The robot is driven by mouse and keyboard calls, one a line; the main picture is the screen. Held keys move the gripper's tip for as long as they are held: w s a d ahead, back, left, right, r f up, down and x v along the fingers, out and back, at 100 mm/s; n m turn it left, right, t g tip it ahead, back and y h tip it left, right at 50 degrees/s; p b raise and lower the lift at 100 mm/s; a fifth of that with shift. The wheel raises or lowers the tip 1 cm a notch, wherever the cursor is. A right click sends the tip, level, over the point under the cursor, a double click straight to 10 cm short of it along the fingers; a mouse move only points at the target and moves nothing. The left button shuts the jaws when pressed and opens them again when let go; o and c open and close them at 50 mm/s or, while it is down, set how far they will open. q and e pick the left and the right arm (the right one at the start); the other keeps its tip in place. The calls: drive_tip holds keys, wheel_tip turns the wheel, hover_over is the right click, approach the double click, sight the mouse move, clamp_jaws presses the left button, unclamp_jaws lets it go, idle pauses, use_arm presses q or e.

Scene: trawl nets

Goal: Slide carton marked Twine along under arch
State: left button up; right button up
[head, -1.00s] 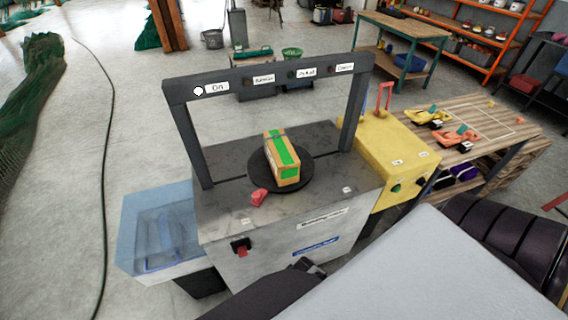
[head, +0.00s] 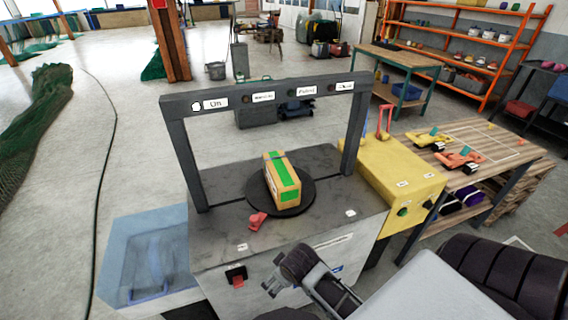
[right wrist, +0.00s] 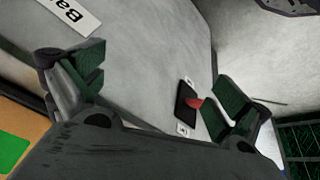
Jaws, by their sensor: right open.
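The carton (head: 281,178) is a brown box with green tape on its top and end. It sits on a dark round turntable (head: 308,195) on the grey machine's top, close to the dark arch (head: 265,93) that spans the machine. Its marking is too small to read. My right gripper (head: 277,284) is low at the machine's front, below and apart from the carton. In the right wrist view my right gripper (right wrist: 157,92) has its green-padded fingers spread with nothing between them. My left gripper is not in view.
A red handle (head: 257,220) lies by the turntable. A red switch (head: 237,275) is on the machine's front, also in the right wrist view (right wrist: 190,101). A yellow machine (head: 395,180) and wooden table (head: 480,145) stand right; a blue translucent bin (head: 150,255) stands left.

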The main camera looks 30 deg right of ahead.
drive_tip(key=w+a+r+n+t+h+b, duration=0.1)
drive_tip(key=w+r+n+t, duration=0.9)
drive_tip(key=w+r, duration=0.9)
drive_tip(key=w+a+r+n+t+y, duration=0.1)
drive_tip(key=a+r+n+t+y, duration=0.15)
drive_tip(key=r+n, duration=0.35)
drive_tip(key=w+a+r+n+t+y, duration=0.1)
drive_tip(key=a+r+n+t+y, duration=0.2)
drive_tip(key=r, duration=0.5)
drive_tip(key=s+a+r+n+g+y, duration=0.15)
drive_tip(key=a+n+g+y, duration=0.35)
drive_tip(key=n, duration=0.9)
drive_tip(key=s+a+r+n+g+y, duration=0.1)
drive_tip(key=a+r+n+g+y, duration=0.25)
drive_tip(key=a+n+y, duration=0.75)
drive_tip(key=w+d+f+n+g+h, duration=0.3)
drive_tip(key=d+f+n+g+h, duration=0.4)
drive_tip(key=d+f+n+h, duration=0.8)
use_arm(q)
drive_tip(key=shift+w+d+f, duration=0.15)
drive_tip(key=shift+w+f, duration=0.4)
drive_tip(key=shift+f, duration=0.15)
use_arm(e)
drive_tip(key=w+d+r+n+h, duration=0.1)
drive_tip(key=d+n+h, duration=0.2)
drive_tip(key=d, duration=0.9)
drive_tip(key=w+d+r+n+h, duration=0.2)
drive_tip(key=d+n+h, duration=0.1)
drive_tip(key=d, duration=0.9)
drive_tip(key=shift+n, duration=0.4)
